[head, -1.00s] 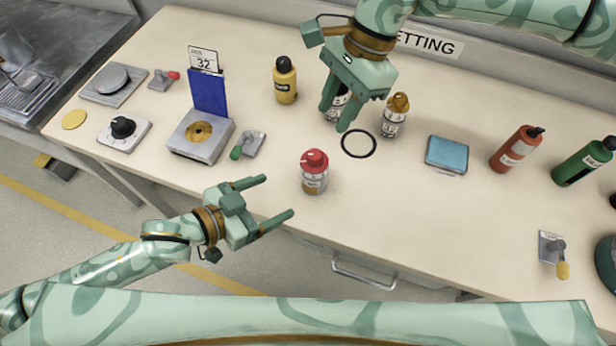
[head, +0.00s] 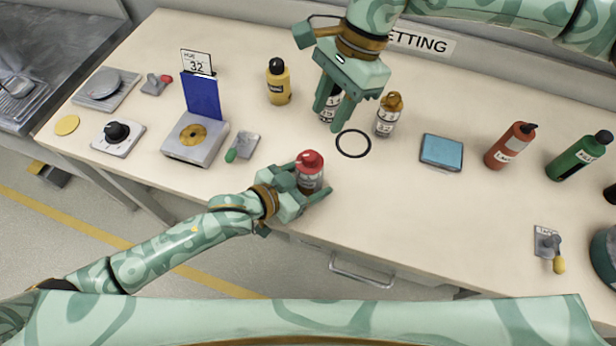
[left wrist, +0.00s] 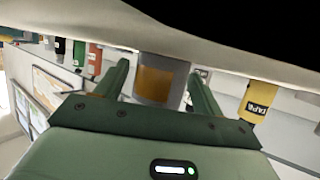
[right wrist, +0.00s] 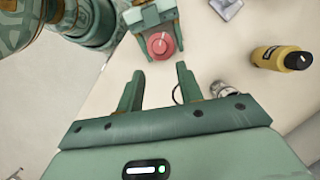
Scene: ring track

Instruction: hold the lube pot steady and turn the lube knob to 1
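The lube pot is a small jar with a red knob on top (head: 310,162), upright near the table's front edge. My left gripper (head: 306,184) is around its body from the front left. In the left wrist view the pot's brown and grey body (left wrist: 160,78) stands between the open fingers, with a narrow gap at the left finger. My right gripper (head: 336,112) is open and empty, pointing down behind the pot. In the right wrist view the red knob (right wrist: 160,45) shows a pale mark beyond the fingertips. I cannot read its scale.
A black ring (head: 353,144) lies behind the pot. An orange-capped bottle (head: 389,115) and another bottle (head: 328,108) stand by my right gripper. A yellow bottle (head: 278,82), a grey device with a blue panel (head: 195,140) and a green-handled lever (head: 242,146) are left.

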